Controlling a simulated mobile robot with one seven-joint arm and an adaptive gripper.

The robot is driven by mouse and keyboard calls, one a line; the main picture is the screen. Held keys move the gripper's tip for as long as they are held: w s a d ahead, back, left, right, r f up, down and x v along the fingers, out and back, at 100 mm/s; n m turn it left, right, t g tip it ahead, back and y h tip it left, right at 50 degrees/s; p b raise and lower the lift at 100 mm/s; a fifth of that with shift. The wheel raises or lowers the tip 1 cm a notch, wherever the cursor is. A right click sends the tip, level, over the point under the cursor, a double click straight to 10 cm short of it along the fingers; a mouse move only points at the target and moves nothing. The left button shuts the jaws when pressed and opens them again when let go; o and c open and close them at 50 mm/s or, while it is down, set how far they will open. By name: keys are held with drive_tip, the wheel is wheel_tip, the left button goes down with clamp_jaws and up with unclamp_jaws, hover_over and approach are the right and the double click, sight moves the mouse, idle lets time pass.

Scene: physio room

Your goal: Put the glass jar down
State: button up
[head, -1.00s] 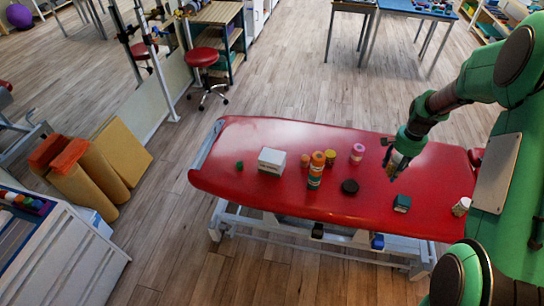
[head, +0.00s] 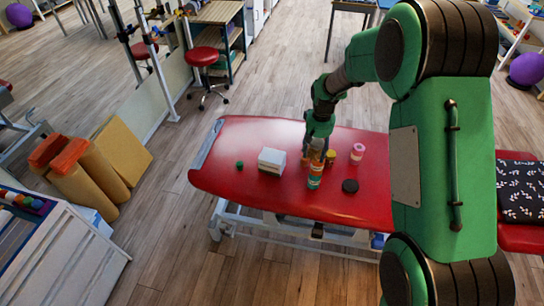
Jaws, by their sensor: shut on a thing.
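My gripper (head: 317,140) is over the middle of the red treatment table, pointing down, shut on the glass jar (head: 317,148). The jar is small in the picture and mostly covered by the fingers. It overlaps the top of the orange and teal bottle (head: 315,180), which stands on the table. I cannot tell whether the jar touches the bottle or the tabletop. The red table (head: 240,135) has bare surface on its far left part and near its front edge.
Close around the gripper stand a white box (head: 272,160), a small yellow container (head: 331,158) and a pink container (head: 357,152). A black disc (head: 350,186) and a small green thing (head: 240,165) lie on the table. My arm hides the table's right part.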

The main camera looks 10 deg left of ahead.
drive_tip(key=s+a+n, duration=0.3)
drive_tip(key=a+n, duration=0.2)
drive_tip(key=a, duration=0.8)
wheel_tip(320, 180, down, 11)
drive_tip(key=shift+s, duration=0.15)
hover_over(272, 155)
drive_tip(key=shift+f, duration=0.7)
drive_tip(key=shift+s+f, duration=0.1)
drive_tip(key=shift+f, duration=1.7)
drive_tip(key=shift+f+b, duration=0.1)
drive_tip(key=shift+b, duration=0.25)
drive_tip(key=o, duration=1.4)
